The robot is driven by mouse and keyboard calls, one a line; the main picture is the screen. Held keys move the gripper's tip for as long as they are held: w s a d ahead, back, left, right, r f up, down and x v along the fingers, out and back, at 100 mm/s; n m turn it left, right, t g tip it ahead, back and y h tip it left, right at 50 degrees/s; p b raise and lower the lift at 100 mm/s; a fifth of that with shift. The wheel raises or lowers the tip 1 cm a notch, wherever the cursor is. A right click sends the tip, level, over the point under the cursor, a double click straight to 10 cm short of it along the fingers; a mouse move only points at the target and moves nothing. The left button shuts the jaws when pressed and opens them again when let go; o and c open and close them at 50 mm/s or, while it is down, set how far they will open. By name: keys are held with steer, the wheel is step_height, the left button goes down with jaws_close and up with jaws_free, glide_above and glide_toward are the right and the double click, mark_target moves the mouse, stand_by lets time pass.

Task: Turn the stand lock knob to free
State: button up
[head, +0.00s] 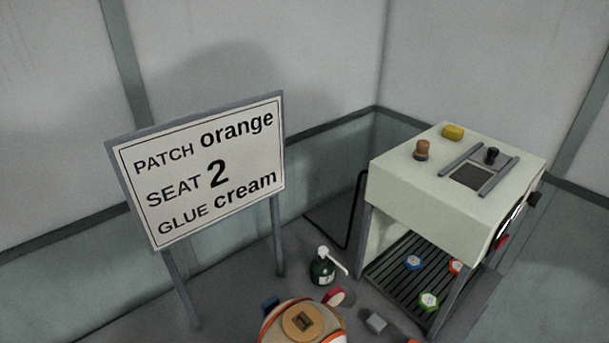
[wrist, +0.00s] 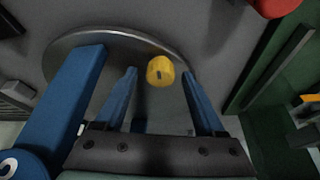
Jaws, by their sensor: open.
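A yellow knob (wrist: 160,70) with a dark mark on its face shows in the wrist view, in front of a grey surface. It is most likely the stand lock knob. My gripper (wrist: 159,76) is open, with one blue finger on each side of the knob in the picture. I cannot tell how far the fingertips are from it, and I see no contact. In the head view I cannot make out the knob or my gripper. A round ball-like thing (head: 270,333) with orange and white panels is cut off at the bottom edge there.
A broad blue bar (wrist: 70,100) rises left of my fingers; a curved metal rim (wrist: 95,36) lies behind. A red part (wrist: 275,6) is at top right. In the head view, a sign (head: 195,165), a pump bottle (head: 322,268) and a pale cabinet (head: 410,190) stand around.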

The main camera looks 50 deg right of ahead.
steer(key=v, duration=1.2)
steer(key=shift+r, duration=0.1)
stand_by(0.4)
